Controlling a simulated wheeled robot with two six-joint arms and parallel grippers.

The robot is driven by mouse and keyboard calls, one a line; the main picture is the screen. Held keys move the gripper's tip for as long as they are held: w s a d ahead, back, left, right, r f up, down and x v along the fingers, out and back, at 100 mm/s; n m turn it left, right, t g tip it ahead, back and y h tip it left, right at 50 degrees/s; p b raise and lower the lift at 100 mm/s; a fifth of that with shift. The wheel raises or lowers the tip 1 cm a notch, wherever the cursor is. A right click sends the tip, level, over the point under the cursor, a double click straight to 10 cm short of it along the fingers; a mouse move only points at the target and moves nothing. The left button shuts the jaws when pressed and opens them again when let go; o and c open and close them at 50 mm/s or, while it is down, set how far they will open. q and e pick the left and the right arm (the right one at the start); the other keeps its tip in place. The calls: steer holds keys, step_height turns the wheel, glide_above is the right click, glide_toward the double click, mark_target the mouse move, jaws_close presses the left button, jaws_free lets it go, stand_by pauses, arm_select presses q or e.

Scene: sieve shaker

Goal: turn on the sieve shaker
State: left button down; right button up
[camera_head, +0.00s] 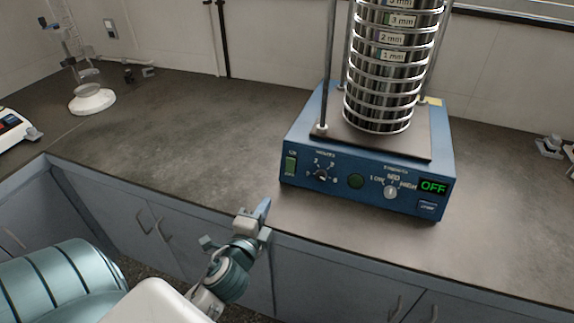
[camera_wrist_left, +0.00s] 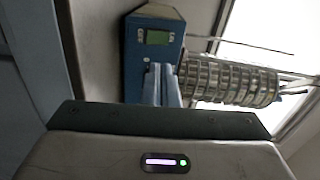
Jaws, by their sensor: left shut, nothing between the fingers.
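The sieve shaker (camera_head: 301,138) stands on the counter, a blue base with a tall stack of metal sieves (camera_head: 380,95). My right gripper is not visible.
A white-based stand with glassware (camera_head: 92,101) is at the back left. A white device (camera_head: 15,130) sits at the left edge, and small metal items (camera_head: 550,147) lie at the right. The counter (camera_head: 200,130) left of the shaker is clear. Cabinets with handles are below.

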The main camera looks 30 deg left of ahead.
mark_target(290, 160)
arm_select(q)
steer(key=shift+w+r+m+t+h, duration=0.2)
steer(key=shift+r+m+t+h, duration=0.15)
steer(key=shift+m, duration=0.15)
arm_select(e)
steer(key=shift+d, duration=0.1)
arm_select(q)
steer(key=shift+d, duration=0.1)
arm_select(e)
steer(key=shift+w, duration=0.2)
